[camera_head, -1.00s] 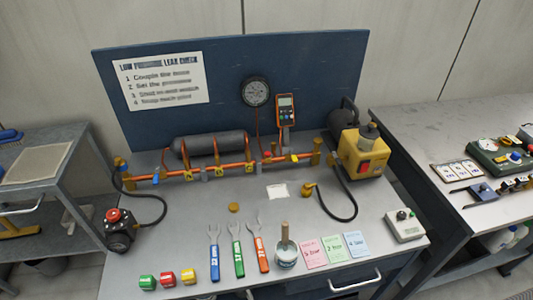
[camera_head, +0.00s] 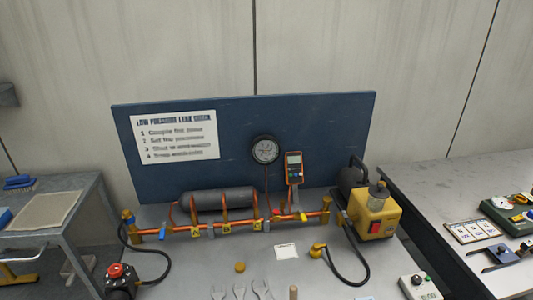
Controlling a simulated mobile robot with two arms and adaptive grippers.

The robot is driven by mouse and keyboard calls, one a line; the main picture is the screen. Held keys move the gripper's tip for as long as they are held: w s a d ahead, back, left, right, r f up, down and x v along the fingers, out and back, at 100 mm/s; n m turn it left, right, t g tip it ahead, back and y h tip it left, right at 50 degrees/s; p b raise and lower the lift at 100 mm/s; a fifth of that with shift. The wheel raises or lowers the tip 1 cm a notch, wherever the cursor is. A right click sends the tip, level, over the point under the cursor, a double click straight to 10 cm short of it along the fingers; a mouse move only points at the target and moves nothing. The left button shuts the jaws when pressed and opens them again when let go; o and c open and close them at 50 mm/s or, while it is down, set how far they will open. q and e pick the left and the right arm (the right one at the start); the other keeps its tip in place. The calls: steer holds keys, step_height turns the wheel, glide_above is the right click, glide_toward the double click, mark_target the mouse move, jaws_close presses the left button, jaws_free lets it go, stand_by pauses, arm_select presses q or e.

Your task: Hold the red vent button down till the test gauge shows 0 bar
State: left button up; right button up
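A round dial gauge (camera_head: 265,150) with a black rim hangs on the blue back board; its reading is too small to tell. A small red part (camera_head: 276,212) sits on the orange pipe below the dial. A larger red button (camera_head: 116,270) tops a black unit (camera_head: 119,287) at the bench's left end. I cannot tell from these which is the vent button. Neither of my grippers is in view.
The orange pipe (camera_head: 190,231) with blue and yellow handles runs below a dark cylinder (camera_head: 222,198). A yellow pump (camera_head: 375,215) stands at its right end, with a black hose (camera_head: 362,275) nearby. Spanners (camera_head: 240,291) lie at the front. Side benches stand left and right.

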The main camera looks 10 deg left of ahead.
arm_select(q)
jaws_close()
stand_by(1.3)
